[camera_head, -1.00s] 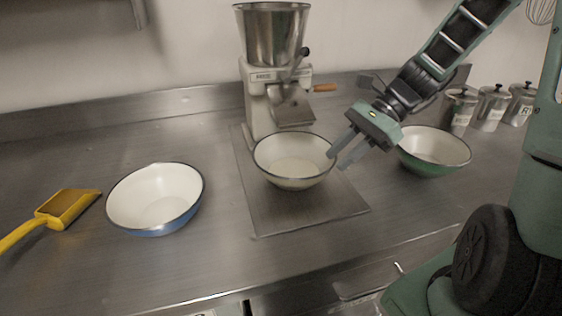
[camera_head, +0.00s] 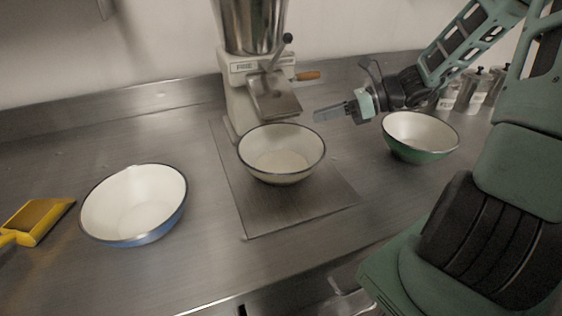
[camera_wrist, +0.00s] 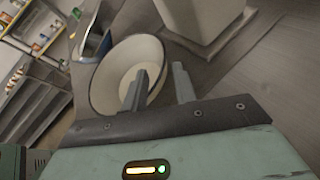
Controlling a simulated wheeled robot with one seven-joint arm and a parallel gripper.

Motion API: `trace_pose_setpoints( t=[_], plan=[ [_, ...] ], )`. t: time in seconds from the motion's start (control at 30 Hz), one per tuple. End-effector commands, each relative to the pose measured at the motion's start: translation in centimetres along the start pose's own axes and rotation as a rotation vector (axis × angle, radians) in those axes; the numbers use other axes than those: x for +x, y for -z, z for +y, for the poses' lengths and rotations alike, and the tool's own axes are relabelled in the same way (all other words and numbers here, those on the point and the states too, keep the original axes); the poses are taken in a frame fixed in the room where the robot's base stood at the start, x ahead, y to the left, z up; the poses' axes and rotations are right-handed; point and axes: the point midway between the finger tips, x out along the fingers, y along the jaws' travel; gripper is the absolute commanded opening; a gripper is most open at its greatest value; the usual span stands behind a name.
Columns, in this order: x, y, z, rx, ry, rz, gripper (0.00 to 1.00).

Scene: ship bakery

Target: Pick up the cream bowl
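The cream bowl (camera_head: 282,168), with a dark rim and cream outside, stands upright on the flat plate in front of the grinder. My gripper (camera_head: 318,115) is just right of and above the bowl's far right rim in the head view, its fingers pointing left. In the wrist view the fingers of my gripper (camera_wrist: 160,85) are apart with nothing between them. The cream bowl (camera_wrist: 108,75) shows beyond them, and one finger covers part of it. I cannot tell the exact gap between fingers and rim.
A grinder (camera_head: 245,95) stands behind the bowl on a metal plate (camera_head: 295,210). A blue bowl (camera_head: 140,238) is to the left, with a yellow scoop (camera_head: 40,220) beyond it. A green bowl (camera_head: 420,152) is right, near my wrist. Canisters (camera_head: 470,92) stand at the back right.

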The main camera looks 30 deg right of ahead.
Motion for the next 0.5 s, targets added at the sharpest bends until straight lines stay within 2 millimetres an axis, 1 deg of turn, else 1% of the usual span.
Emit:
trace_pose_setpoints(
  t=[0.03, 0.1, 0.2, 0.37, 0.5],
  plan=[
    [1.1, 0.1, 0.1, 0.000, -0.006, -0.001, 0.28],
    [2.2, 0.1, 0.1, 0.001, -0.004, -0.001, 0.28],
    [3.3, 0.1, 0.1, 0.000, -0.003, 0.000, 0.28],
    [4.2, 0.1, 0.0, 0.001, -0.002, 0.000, 0.28],
    [6.0, 0.4, -0.1, 0.002, -0.005, -0.001, 0.28]
  ],
)
